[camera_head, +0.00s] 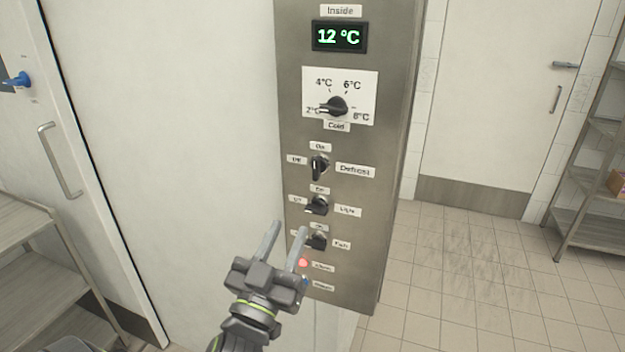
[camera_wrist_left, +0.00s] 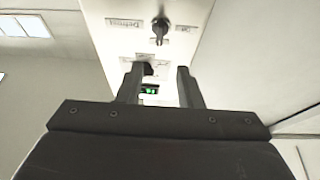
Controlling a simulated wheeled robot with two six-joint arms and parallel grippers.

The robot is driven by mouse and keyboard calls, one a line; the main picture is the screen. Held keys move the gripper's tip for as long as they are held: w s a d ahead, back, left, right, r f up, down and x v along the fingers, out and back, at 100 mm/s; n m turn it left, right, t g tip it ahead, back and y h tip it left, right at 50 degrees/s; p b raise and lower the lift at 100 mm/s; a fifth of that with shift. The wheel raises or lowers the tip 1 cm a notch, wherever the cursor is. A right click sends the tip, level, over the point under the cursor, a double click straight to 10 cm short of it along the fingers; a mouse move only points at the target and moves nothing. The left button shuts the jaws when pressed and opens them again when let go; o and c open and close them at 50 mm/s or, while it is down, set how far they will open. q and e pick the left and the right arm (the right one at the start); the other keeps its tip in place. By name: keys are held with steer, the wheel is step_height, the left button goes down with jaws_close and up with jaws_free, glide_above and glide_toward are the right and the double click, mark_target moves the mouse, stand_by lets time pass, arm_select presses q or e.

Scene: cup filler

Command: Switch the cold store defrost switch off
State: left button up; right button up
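The defrost switch (camera_head: 319,168) is a black knob on the grey steel panel, between an "Off" label (camera_head: 296,160) on its left and a "Defrost" label (camera_head: 355,171) on its right. Its handle stands near upright, toward the "On" label (camera_head: 320,146) above. My left gripper (camera_head: 289,228) is open and empty, below the defrost switch and in front of the panel's lower left part. In the left wrist view, which shows the panel upside down, the knob (camera_wrist_left: 160,28) lies beyond the open fingers (camera_wrist_left: 158,72), apart from them. My right gripper is not in view.
Below sit the light switch (camera_head: 317,206) and fan switch (camera_head: 318,241), close to my fingers, then a red button (camera_head: 303,263). Above are the temperature dial (camera_head: 334,106) and a display (camera_head: 339,36) reading 12 °C.

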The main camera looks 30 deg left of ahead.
mark_target(315, 171)
arm_select(q)
steer(key=p+x, duration=0.1)
steer(key=x, duration=1.1)
steer(key=shift+p, duration=0.35)
steer(key=shift+w+a+r, duration=0.2)
steer(key=shift+w+r, duration=0.05)
steer(key=shift+w, duration=0.4)
steer(key=shift+c, duration=0.2)
jaws_close()
